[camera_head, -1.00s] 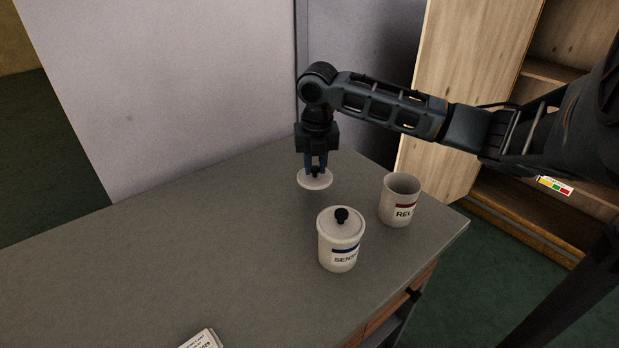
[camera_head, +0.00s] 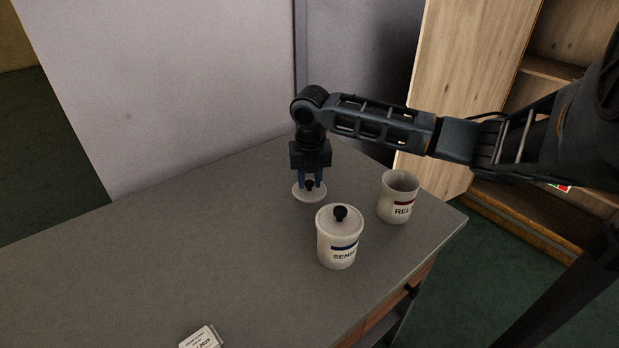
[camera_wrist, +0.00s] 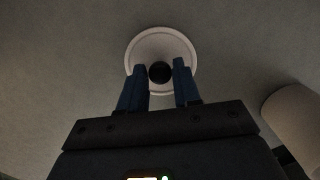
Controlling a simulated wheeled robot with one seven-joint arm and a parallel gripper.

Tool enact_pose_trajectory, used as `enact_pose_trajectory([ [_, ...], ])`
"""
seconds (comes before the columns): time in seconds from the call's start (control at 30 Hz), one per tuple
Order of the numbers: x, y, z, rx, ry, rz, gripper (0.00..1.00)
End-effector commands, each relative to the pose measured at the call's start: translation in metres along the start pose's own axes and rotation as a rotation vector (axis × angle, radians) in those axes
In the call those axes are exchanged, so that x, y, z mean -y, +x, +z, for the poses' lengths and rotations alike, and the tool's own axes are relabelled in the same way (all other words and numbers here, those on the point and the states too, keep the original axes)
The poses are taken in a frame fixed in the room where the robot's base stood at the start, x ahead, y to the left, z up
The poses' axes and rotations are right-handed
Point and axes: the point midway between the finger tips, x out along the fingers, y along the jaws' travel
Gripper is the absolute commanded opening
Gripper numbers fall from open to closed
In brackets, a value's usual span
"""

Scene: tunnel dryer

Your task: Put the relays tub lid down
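The relays tub lid (camera_head: 297,193), a round white disc with a black knob, lies flat on the grey worktop, left of its tub. The lid also shows in the wrist view (camera_wrist: 160,36). My gripper (camera_head: 310,184) points down over the lid. Its two blue fingers stand either side of the knob with small gaps, so it looks open around it; the wrist view shows the same fingers (camera_wrist: 159,66). The relays tub (camera_head: 398,206), white with a red-striped label, stands upright and uncovered to the right.
The sensors tub (camera_head: 338,249), with a blue stripe and its own lid on, stands in front, between lid and relays tub. A small printed card stack (camera_head: 201,338) lies at the front edge of view. The worktop's left side (camera_head: 150,260) is clear. A wall panel stands behind.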

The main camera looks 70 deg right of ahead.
Motion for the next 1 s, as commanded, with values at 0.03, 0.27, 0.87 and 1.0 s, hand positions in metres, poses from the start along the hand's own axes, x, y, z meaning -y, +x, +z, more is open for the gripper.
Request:
enact_pose_trajectory([
  [0.03, 0.0, 0.0, 0.0, 0.0, 0.0, 0.0, 0.37],
  [0.27, 0.0, 0.0, 0.0, 0.0, 0.0, 0.0, 0.51],
  [0.87, 0.0, -0.068, 0.001, 0.004, -0.003, 0.001, 0.51],
  [1.0, 0.0, -0.094, 0.001, 0.003, -0.001, 0.001, 0.51],
])
